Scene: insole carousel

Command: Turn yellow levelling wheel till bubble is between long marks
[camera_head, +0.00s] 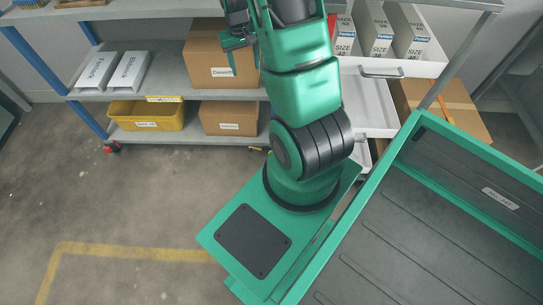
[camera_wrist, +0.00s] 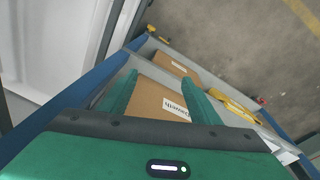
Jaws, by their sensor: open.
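A small yellow part (camera_head: 258,149), likely the levelling wheel, is low at the right front foot of the shelf in the head view, partly behind my arm. In the wrist view a small yellow knob (camera_wrist: 150,29) shows at the shelf corner, beyond my fingers. A yellow strip (camera_head: 165,98) lies on the middle shelf's front edge; I cannot tell if it is the level. No bubble or long marks can be made out. My gripper (camera_head: 233,56) is open and empty, in front of the shelf; in the wrist view its green fingers (camera_wrist: 159,80) stand apart, with a cardboard box (camera_wrist: 158,100) beyond.
The shelf holds cardboard boxes (camera_head: 229,118), a yellow bin (camera_head: 147,117) and white boxes (camera_head: 128,72). A red foot part (camera_head: 112,147) is at its left leg. White drawers (camera_head: 369,120) stand right of my arm. A green-rimmed tray (camera_head: 420,230) fills the lower right. The floor at left is clear.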

